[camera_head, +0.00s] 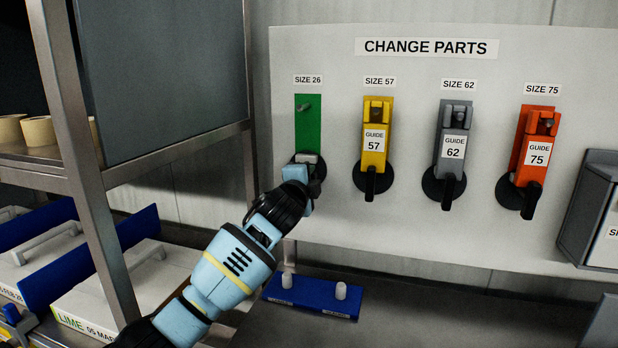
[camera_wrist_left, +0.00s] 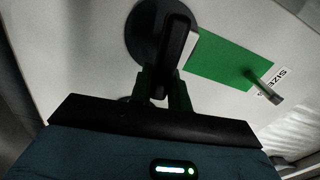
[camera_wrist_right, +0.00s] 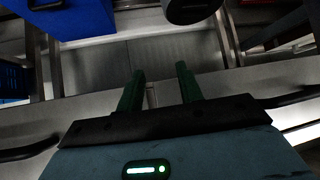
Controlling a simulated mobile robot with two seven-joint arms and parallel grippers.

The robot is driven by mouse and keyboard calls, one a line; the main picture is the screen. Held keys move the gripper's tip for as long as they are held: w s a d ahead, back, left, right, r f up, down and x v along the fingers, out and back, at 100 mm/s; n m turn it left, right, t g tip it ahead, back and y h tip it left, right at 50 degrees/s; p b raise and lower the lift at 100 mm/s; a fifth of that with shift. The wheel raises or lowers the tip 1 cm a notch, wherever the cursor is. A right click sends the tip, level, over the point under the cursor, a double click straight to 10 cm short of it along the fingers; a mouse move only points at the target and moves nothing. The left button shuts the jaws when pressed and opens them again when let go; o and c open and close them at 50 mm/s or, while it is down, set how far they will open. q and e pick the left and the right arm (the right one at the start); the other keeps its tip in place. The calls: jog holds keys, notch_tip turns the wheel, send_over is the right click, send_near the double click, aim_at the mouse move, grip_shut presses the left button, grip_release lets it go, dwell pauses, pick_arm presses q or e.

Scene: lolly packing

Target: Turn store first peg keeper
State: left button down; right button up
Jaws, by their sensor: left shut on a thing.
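The first peg (camera_head: 303,107) stands bare on the green SIZE 26 strip (camera_head: 309,132); the peg also shows in the left wrist view (camera_wrist_left: 268,88). Below the strip is the first peg keeper, a black disc with a black handle (camera_wrist_left: 178,42). My left gripper (camera_head: 312,178) is at this keeper and hides most of it in the head view. In the left wrist view its fingers (camera_wrist_left: 163,90) are shut on the handle, which points away from the green strip's line. My right gripper (camera_wrist_right: 160,88) shows only in its wrist view, open and empty.
Yellow 57 (camera_head: 374,136), grey 62 (camera_head: 452,143) and orange 75 (camera_head: 533,150) guides hang to the right, each with a black keeper handle. A blue block with white pegs (camera_head: 312,296) lies below. A metal shelf frame (camera_head: 85,150) stands close at left.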

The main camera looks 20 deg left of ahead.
pick_arm(q)
jog(key=c, duration=1.3)
grip_release()
jog(key=shift+w, duration=0.1)
jog(key=shift+s, duration=0.6)
jog(key=shift+s+a, duration=0.15)
jog(key=shift+s, duration=3.2)
jog(key=shift+f, duration=0.1)
